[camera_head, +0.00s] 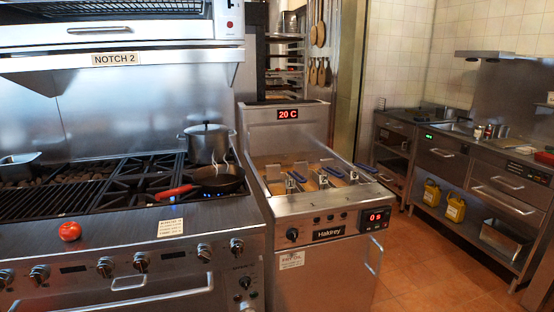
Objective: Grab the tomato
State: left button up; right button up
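A red tomato (70,231) sits on the flat steel front ledge of the range, at the left of the head view, just in front of the char grill grate (50,200). Nothing touches it from above. Neither of my grippers shows in the head view.
A frying pan (219,180) with a red handle (174,192) pointing left sits on the burners, before a lidded pot (206,143). A fryer (322,205) stands to the right. A shelf marked NOTCH 2 (120,60) overhangs the range. Floor (425,270) is clear at right.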

aim_at(69, 231)
jog(key=u, duration=1.35)
jog(key=i+j, duration=0.35)
jog(key=i, duration=0.25)
